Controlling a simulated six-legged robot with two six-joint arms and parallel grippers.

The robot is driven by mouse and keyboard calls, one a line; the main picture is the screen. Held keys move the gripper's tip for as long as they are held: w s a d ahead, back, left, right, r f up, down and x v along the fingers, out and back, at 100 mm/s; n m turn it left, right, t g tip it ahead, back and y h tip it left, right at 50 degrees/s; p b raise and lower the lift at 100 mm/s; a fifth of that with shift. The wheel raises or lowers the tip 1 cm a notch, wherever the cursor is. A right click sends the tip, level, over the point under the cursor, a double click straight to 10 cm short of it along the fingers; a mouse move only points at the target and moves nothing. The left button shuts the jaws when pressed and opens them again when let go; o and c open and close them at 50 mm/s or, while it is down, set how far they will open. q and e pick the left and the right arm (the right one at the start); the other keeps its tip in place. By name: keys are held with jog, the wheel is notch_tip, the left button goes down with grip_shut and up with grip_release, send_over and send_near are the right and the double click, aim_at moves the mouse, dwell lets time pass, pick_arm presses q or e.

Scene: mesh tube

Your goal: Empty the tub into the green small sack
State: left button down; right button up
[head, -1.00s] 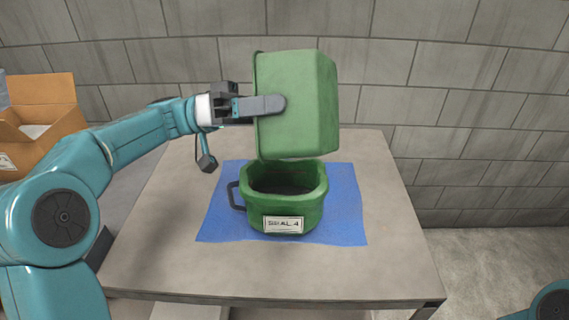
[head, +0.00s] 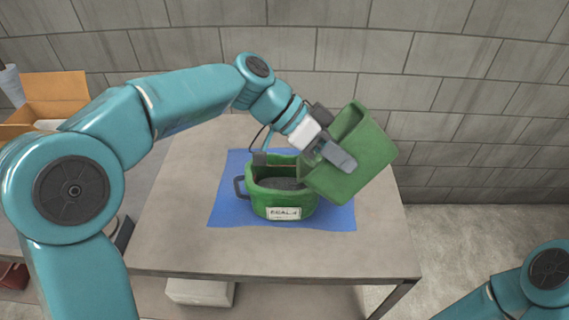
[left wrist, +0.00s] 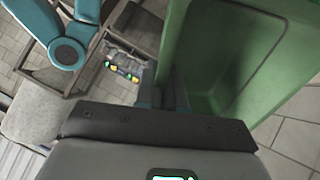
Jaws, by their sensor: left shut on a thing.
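The green tub (head: 362,158) is tilted in the air, just right of the small sack and overlapping its right rim in the head view. My left gripper (head: 336,154) is shut on the tub's wall. In the left wrist view the tub (left wrist: 225,70) fills the upper right, and the part of its inside that shows is bare. The green small sack (head: 262,200) stands upright, with a white label in front and a dark handle on its left. Dark grey loose material (head: 280,184) lies inside it. My right gripper is out of view.
The sack stands on a blue mat (head: 228,212) on a grey table (head: 180,240). An open cardboard box (head: 52,95) is at the far left. A block wall is behind. The table's right and front parts are clear.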

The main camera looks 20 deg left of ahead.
pick_arm(q)
jog(key=d+y+p, duration=0.1)
jog(key=p, duration=0.1)
jog(key=d+y+p, duration=0.1)
jog(key=p, duration=0.1)
jog(key=shift+d+r+y, duration=0.3)
jog(key=shift+d+y, duration=0.05)
jog(key=shift+y, duration=0.05)
jog(key=d+f+y+p, duration=0.4)
jog(key=d+f+y, duration=0.4)
jog(key=f, duration=0.4)
jog(key=shift+s+f, duration=0.15)
jog(key=shift+f, duration=0.2)
